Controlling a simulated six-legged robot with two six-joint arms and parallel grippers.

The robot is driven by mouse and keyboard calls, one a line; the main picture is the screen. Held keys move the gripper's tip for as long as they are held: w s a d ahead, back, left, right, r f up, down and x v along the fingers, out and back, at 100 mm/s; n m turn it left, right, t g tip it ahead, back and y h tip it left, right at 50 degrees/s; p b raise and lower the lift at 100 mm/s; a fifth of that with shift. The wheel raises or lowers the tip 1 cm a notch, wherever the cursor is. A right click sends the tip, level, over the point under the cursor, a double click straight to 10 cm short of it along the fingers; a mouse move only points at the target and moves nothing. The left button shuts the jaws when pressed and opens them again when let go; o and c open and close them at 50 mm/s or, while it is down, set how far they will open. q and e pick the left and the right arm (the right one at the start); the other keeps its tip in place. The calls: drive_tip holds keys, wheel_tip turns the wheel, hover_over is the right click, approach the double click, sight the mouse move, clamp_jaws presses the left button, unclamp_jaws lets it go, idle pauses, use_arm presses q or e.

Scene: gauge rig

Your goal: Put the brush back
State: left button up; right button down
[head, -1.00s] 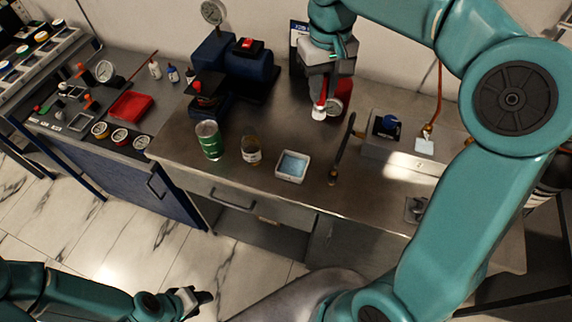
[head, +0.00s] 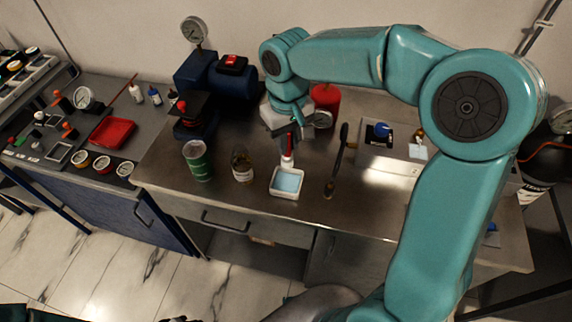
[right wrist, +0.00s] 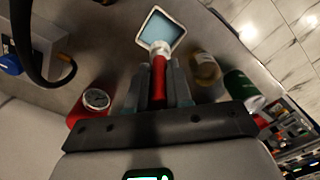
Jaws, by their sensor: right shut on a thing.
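My right gripper (head: 287,132) is shut on the brush (head: 288,158), which has a red handle and a white head. It points down over the back edge of a small white tray (head: 275,194) with a pale blue inside. In the right wrist view the brush (right wrist: 158,72) sits between the fingers (right wrist: 157,88), and its head overlaps a corner of the tray (right wrist: 141,22). I cannot tell whether the head touches it. Only a dark tip, likely my left gripper (head: 174,319), shows at the bottom edge; its jaws cannot be read.
A green can (head: 198,162) and an amber jar (head: 242,168) stand left of the tray. A dark-handled tool (head: 338,160) lies right of it.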

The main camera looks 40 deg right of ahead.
sight(287, 165)
wheel_tip(287, 165, down, 4)
drive_tip(key=shift+w+r, duration=0.1)
drive_tip(key=shift+r, duration=0.1)
wheel_tip(287, 165, down, 4)
drive_tip(key=shift+f, duration=0.55)
drive_tip(key=shift+r, duration=0.1)
drive_tip(key=c, duration=1)
unclamp_jaws()
drive_tip(key=shift+f, duration=0.25)
drive_tip(key=shift+c, duration=0.2)
drive_tip(key=shift+r, duration=0.1)
